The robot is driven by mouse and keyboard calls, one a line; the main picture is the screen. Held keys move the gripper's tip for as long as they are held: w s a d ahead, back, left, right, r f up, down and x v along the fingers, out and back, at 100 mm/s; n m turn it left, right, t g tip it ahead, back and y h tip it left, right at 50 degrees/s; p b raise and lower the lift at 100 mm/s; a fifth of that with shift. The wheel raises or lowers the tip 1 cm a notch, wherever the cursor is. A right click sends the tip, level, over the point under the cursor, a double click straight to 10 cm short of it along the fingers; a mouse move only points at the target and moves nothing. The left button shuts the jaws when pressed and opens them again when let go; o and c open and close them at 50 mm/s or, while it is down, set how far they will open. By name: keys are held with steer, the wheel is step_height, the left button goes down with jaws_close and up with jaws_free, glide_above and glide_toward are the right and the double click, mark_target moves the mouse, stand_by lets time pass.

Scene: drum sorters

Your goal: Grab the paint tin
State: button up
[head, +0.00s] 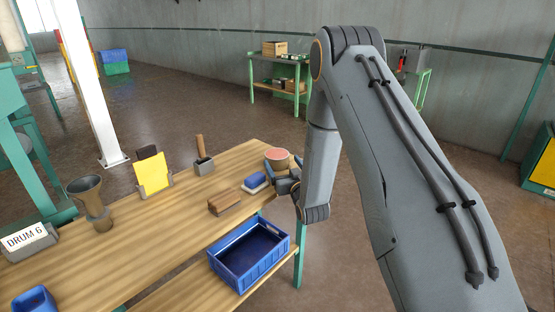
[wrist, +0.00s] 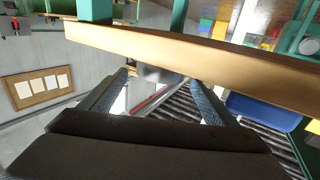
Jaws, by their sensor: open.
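A small round tin with a reddish top and tan side (head: 277,155), which looks like the paint tin, stands at the right end of the wooden workbench (head: 150,215). My gripper (head: 281,180) is at that bench corner, close against the tin's near side and hiding its lower part. In the wrist view my gripper (wrist: 161,80) has its two fingers apart. A grey, shiny surface (wrist: 160,74) shows between the fingertips below the wooden edge; I cannot tell if it is the tin. Whether the fingers touch the tin is unclear.
Left of the gripper on the bench are a blue-topped block (head: 255,182), a brown block (head: 226,201), a grey holder with a wooden handle (head: 203,164), a yellow card (head: 152,174) and a dark funnel-shaped vessel (head: 92,200). A blue crate (head: 249,254) sits on the lower shelf.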

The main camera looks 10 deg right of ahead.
steer(key=shift+w+a+f+p, duration=0.1)
steer(key=shift+w+p, duration=0.1)
steer(key=shift+w, duration=0.65)
steer(key=shift+w+a+p, duration=0.15)
steer(key=shift+w+p, duration=0.1)
steer(key=shift+w, duration=0.6)
steer(key=shift+w+a+f+p, duration=0.1)
steer(key=shift+w+p, duration=0.1)
steer(key=shift+w, duration=0.65)
steer(key=c, duration=1.4)
steer(key=shift+r, duration=0.15)
steer(key=shift+c, duration=1.1)
steer(key=shift+r, duration=0.1)
